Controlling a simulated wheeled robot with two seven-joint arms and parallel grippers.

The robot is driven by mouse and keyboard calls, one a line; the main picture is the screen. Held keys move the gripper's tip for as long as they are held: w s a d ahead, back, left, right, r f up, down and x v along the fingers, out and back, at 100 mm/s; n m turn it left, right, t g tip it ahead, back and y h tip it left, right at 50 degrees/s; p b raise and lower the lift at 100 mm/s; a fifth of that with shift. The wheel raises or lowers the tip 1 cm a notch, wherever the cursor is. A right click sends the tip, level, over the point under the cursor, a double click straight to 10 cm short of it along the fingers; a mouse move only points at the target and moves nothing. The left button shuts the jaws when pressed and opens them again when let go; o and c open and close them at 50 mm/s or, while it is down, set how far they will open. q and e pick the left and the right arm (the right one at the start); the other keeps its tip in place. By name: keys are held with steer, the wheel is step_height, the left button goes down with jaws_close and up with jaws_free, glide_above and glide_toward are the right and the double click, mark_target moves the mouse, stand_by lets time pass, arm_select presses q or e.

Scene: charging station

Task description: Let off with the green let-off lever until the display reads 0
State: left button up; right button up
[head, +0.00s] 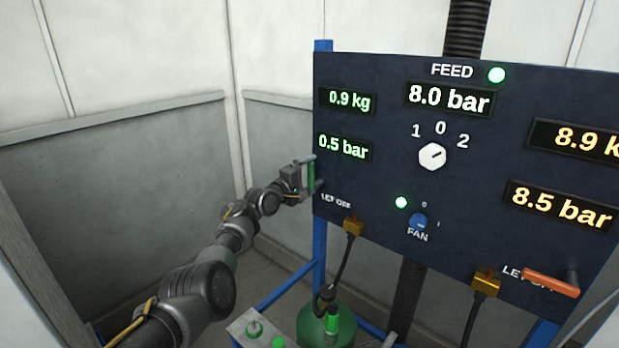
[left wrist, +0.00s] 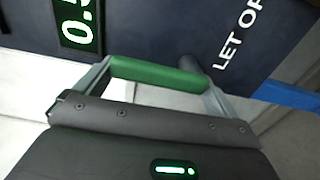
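The green let-off lever (head: 311,176) is at the left edge of the dark panel, above a LET OFF label; its bar stands roughly upright. In the left wrist view the green lever (left wrist: 155,75) lies lengthwise between my fingertips. My left gripper (head: 306,177) is at the lever, its fingers wide apart, one near each end of the bar. I cannot tell whether both fingers touch it. The left gripper also shows in the left wrist view (left wrist: 158,82). The green pressure display (head: 343,147) above reads 0.5 bar. My right gripper is not in view.
The panel (head: 385,185) also has a 0.9 kg display (head: 346,100), an 8.0 bar feed display (head: 449,98), a white knob (head: 432,156), a blue fan knob (head: 418,221) and an orange lever (head: 550,283). A green cylinder (head: 325,325) stands below. Free floor is left of the panel.

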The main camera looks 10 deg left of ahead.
arm_select(q)
steer(key=shift+o, duration=0.2)
steer(key=shift+s+a, duration=0.1)
steer(key=shift+s, duration=0.05)
steer(key=shift+s+a, duration=0.1)
steer(key=v, duration=1)
steer(key=shift+s, duration=0.2)
steer(key=shift+f, duration=0.15)
